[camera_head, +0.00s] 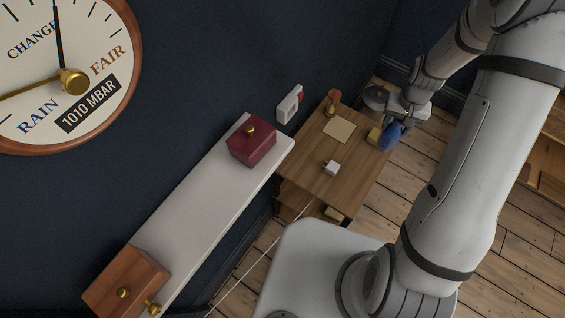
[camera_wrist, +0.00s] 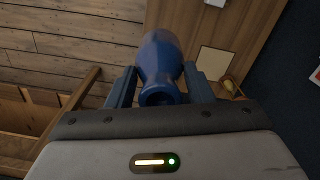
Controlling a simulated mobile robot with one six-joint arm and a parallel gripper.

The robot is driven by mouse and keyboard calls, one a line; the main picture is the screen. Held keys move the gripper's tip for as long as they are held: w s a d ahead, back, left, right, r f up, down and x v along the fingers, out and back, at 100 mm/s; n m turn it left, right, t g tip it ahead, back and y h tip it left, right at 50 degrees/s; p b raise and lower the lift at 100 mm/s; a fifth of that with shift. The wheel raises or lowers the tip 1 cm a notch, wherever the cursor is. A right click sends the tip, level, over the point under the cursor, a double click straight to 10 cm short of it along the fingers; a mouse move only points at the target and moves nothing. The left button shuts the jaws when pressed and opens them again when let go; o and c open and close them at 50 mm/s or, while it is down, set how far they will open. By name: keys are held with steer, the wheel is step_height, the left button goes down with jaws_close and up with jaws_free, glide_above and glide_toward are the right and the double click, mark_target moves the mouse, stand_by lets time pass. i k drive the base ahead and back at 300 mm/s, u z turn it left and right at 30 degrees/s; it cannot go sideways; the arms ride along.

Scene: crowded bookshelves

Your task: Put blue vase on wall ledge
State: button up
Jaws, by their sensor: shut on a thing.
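The blue vase (camera_head: 390,136) is at my gripper, over the near right edge of the wooden table in the head view. In the wrist view the blue vase (camera_wrist: 160,62) lies between the two fingers of my gripper (camera_wrist: 158,88), with its mouth toward the camera. My gripper (camera_head: 396,122) is shut on it. I cannot tell whether the vase touches the table. The white wall ledge (camera_head: 190,205) runs along the dark wall, left of the table. A dark red box with a gold knob (camera_head: 252,146) and a brown wooden box (camera_head: 127,284) stand at its two ends.
The wooden table (camera_head: 320,165) holds a pale sheet (camera_head: 339,129), a small white block (camera_head: 331,168), a yellowish block (camera_head: 374,137) and a brown wooden object (camera_head: 333,102). A large dial (camera_head: 60,70) hangs on the wall. The ledge's middle is bare.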

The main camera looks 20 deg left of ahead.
mark_target(220, 212)
steer(key=u, duration=0.6)
steer(key=k, duration=0.9)
steer(key=u, duration=0.25)
